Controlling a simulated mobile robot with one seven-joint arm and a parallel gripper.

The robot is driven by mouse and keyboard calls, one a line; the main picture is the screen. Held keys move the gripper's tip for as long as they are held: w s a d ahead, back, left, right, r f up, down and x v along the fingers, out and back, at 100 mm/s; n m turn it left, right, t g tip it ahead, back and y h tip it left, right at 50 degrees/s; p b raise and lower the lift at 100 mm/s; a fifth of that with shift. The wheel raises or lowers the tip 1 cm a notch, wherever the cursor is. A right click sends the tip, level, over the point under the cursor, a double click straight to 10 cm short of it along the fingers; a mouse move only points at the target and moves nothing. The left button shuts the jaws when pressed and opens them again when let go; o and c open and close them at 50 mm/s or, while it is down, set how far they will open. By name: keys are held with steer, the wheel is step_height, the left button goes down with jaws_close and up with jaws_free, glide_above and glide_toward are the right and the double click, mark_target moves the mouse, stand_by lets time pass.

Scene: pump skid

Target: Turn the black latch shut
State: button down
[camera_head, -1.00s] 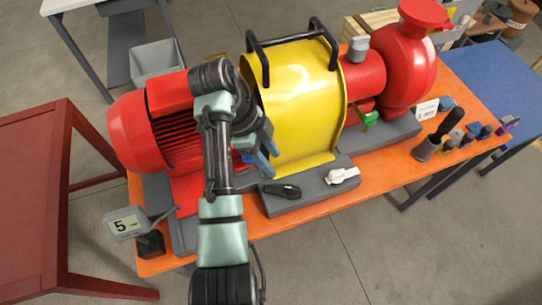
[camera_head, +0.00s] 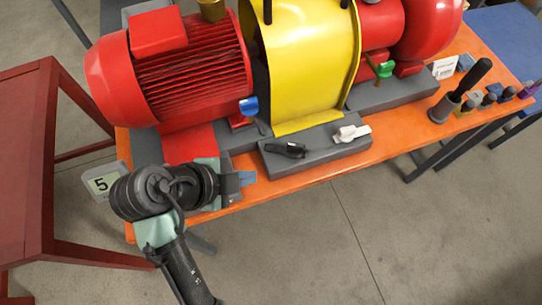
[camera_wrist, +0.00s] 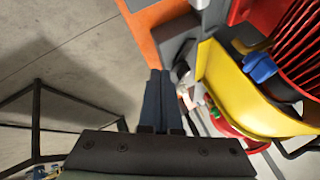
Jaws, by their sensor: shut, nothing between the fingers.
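The black latch (camera_head: 285,150) lies on the left part of a grey block (camera_head: 320,150) in front of the yellow guard. Its handle lies roughly along the block. A white latch (camera_head: 350,133) sits to its right on the same block. My gripper (camera_head: 247,178) is at the orange table's front edge, left of the block and apart from the black latch. In the wrist view its blue fingers (camera_wrist: 159,75) are together and hold nothing.
The yellow guard (camera_head: 305,65) stands behind the block, and the red motor (camera_head: 185,70) behind my gripper. A blue handle (camera_head: 248,106) sticks out between them. The floor in front of the table is open.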

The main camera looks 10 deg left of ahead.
mark_target(273, 148)
steer(key=x, duration=0.9)
steer(key=shift+d, duration=0.1)
steer(key=shift+w+r+p, duration=0.25)
steer(key=shift+w+p, duration=0.4)
steer(key=shift+w, duration=0.55)
steer(key=shift+w+f, duration=0.1)
steer(key=shift+w, duration=0.6)
steer(key=shift+w+a+f+b, duration=0.1)
steer(key=shift+w+a+b, duration=0.3)
steer(key=shift+w, duration=0.05)
steer(key=shift+w+a+b, duration=0.3)
steer(key=shift+w+b, duration=0.4)
steer(key=shift+w, duration=0.1)
steer(key=shift+w+b, duration=0.65)
steer(key=shift+w, duration=0.5)
steer(key=shift+s, duration=0.1)
